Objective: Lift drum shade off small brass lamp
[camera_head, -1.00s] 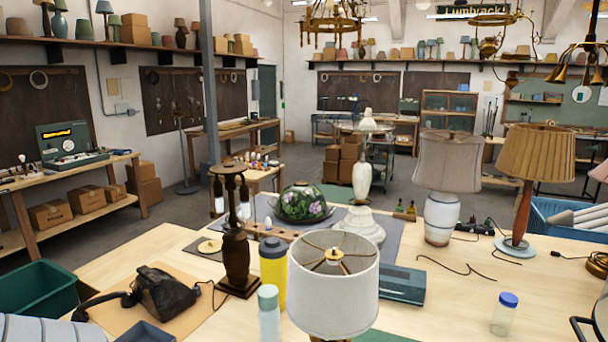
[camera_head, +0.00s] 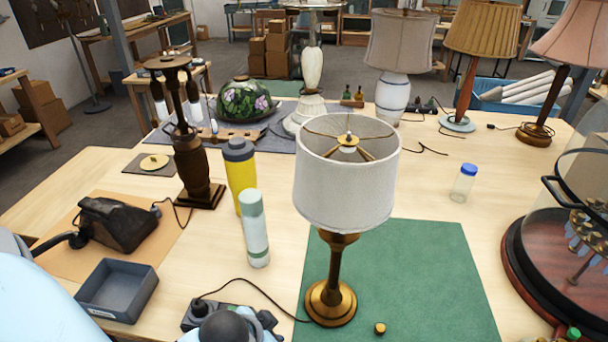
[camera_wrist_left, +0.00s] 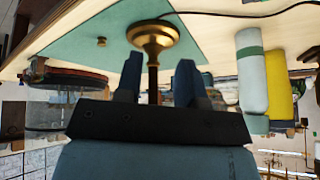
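The small brass lamp (camera_head: 333,270) stands upright on the green mat (camera_head: 420,270) in the head view. Its off-white drum shade (camera_head: 345,190) sits on top, with brass spokes and a central brass finial (camera_head: 348,143) showing through the open top. The left wrist view is upside down and shows the lamp's round brass base (camera_wrist_left: 153,38) and part of its stem. My left gripper (camera_wrist_left: 157,75) is open there, its two dark blue fingers apart on either side of the stem in the picture. I cannot tell how far the lamp is beyond them. The shade is not clear there. My right gripper is not in view.
A white-green bottle (camera_head: 256,230) and a yellow bottle (camera_head: 240,175) stand left of the shade. A small brass knob (camera_head: 380,328) lies near the lamp base. A grey tray (camera_head: 117,290) is at left, a glass-covered stand (camera_head: 560,240) at right. The mat's right part is clear.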

